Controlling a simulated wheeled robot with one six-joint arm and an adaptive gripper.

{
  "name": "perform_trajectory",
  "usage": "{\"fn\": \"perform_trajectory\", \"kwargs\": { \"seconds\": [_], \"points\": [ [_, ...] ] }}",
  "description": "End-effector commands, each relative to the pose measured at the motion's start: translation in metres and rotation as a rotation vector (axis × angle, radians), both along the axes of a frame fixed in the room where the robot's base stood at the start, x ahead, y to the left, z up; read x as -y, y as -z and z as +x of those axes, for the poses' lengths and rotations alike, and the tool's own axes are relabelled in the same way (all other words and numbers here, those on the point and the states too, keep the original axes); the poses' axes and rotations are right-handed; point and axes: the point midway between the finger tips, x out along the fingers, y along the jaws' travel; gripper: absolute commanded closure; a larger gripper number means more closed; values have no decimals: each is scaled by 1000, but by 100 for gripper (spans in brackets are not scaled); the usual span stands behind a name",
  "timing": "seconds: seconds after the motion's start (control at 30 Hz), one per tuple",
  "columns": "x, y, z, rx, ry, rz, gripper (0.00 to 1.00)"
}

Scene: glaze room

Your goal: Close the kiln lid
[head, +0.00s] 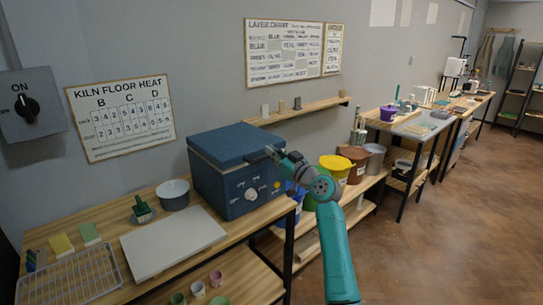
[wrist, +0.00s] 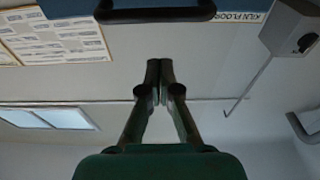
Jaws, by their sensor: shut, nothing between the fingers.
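The blue kiln (head: 223,187) stands on the wooden bench, with knobs and a yellow button on its front. Its lid (head: 225,142) lies level over the body; I cannot tell whether a thin gap is left at the seam. My gripper (head: 272,152) is shut and empty at the lid's front right edge, by the dark handle, which it partly hides. In the wrist view the lid's dark handle (wrist: 155,15) crosses the top, beyond my closed fingertips (wrist: 160,64) and apart from them in the picture.
A pale slab (head: 172,242), a grey pot (head: 173,194) and a wire rack (head: 75,278) share the bench left of the kiln. A yellow bucket (head: 335,168) and other buckets stand to the right. A wall shelf (head: 300,112) is behind. The floor at right is clear.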

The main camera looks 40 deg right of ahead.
Motion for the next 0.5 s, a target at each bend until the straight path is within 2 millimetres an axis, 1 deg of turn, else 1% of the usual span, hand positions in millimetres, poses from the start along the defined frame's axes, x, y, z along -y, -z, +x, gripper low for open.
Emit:
{"fn": "perform_trajectory", "kwargs": {
  "seconds": [0.03, 0.3, 0.4, 0.5],
  "points": [
    [0, 4, -7, 1, 0, 0, 100],
    [1, 25, -47, 4, 0, 0, 100],
    [2, 32, -59, 4, 0, 0, 100],
    [2, 36, -67, 5, -1, 0, 100]
  ]
}}
